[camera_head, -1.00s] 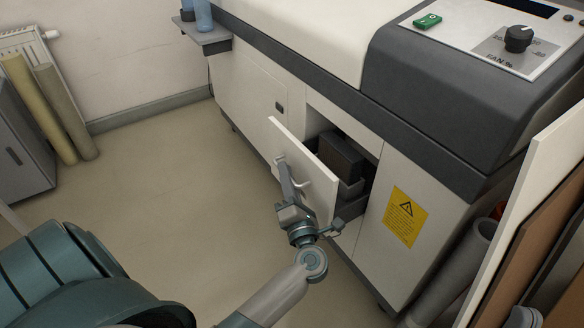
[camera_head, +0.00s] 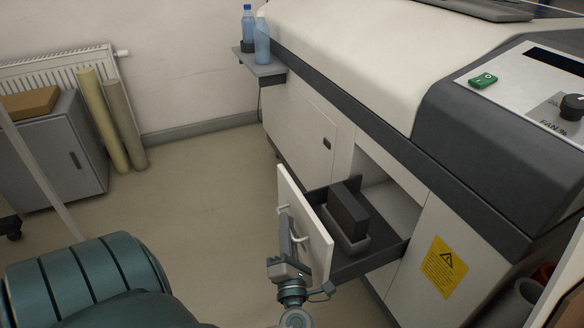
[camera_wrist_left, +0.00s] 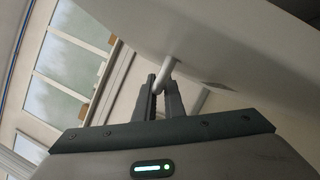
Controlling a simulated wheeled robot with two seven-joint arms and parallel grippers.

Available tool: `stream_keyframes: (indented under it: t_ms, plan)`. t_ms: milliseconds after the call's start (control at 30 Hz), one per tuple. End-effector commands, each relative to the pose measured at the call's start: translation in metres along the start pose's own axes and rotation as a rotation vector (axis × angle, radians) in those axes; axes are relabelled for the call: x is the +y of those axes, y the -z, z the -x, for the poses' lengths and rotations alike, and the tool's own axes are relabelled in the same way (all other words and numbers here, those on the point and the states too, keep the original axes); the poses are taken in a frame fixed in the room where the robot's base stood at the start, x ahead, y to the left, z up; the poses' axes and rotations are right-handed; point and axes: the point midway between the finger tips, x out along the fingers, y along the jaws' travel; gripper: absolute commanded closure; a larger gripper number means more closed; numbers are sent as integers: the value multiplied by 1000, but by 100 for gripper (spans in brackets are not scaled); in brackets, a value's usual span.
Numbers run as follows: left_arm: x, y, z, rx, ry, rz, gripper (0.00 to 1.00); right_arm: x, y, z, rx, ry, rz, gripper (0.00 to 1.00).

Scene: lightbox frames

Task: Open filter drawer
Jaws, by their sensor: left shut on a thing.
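The filter drawer (camera_head: 305,225) stands pulled out of the machine's white front, showing a grey tray (camera_head: 372,262) behind its white front panel. A dark block-shaped filter (camera_head: 349,212) sits in a lighter holder on the tray. My left gripper (camera_head: 290,238) is at the outer face of the panel, shut on the drawer's handle (camera_head: 299,239). In the left wrist view, the gripper fingers (camera_wrist_left: 161,95) close around the pale handle bar (camera_wrist_left: 168,66). My right gripper is not in view.
The machine (camera_head: 345,55) fills the right side, with a yellow warning label (camera_head: 444,262) right of the drawer opening. Bottles (camera_head: 262,38) stand on a side shelf (camera_head: 260,66). A grey cabinet (camera_head: 62,155) and two rolls (camera_head: 113,120) stand at the left. The floor (camera_head: 195,195) between is clear.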

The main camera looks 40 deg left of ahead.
Motion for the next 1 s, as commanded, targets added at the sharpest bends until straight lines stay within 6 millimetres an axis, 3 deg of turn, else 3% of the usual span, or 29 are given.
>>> stream_keyframes:
  t_ms: [267,300,733,1000]
  plan:
    - [-2,0,2,-1,6,-1,100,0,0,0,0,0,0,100]
    - [-2,0,2,-1,6,-1,83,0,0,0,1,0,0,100]
    - [-1,0,4,0,2,-1,83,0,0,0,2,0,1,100]
    - [-2,1,31,2,5,0,83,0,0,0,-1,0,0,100]
